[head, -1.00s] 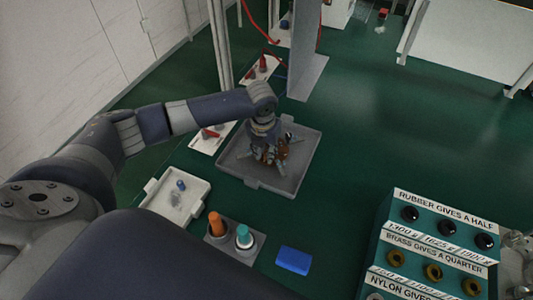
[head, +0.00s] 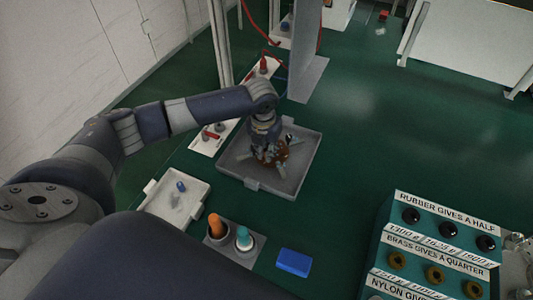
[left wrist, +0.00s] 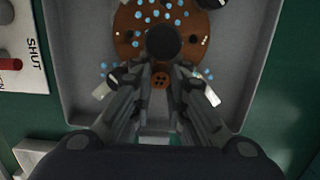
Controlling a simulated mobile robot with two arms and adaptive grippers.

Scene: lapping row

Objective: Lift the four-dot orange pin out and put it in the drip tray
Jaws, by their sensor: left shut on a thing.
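My left gripper (head: 268,152) is over the grey tray (head: 240,176) in the head view. In the left wrist view its fingertips (left wrist: 161,78) are shut on a small orange-brown pin (left wrist: 160,82) whose end carries four dark dots. Just beyond it lies an orange-brown disc (left wrist: 125,38) with a dark round centre, blue spots and small pale dots. The fingers hide part of the disc and the pin's lower end, so I cannot tell whether the pin is seated or raised. I cannot tell for sure which tray is the drip tray. My right gripper is not in view.
A white tray (head: 200,190) with a small blue-topped item stands nearer, at the left. Orange (head: 215,225) and teal-topped (head: 243,238) cylinders stand beside a blue block (head: 294,262). A labelled teal rack (head: 435,245) is at the right. A grey post (head: 305,70) rises behind.

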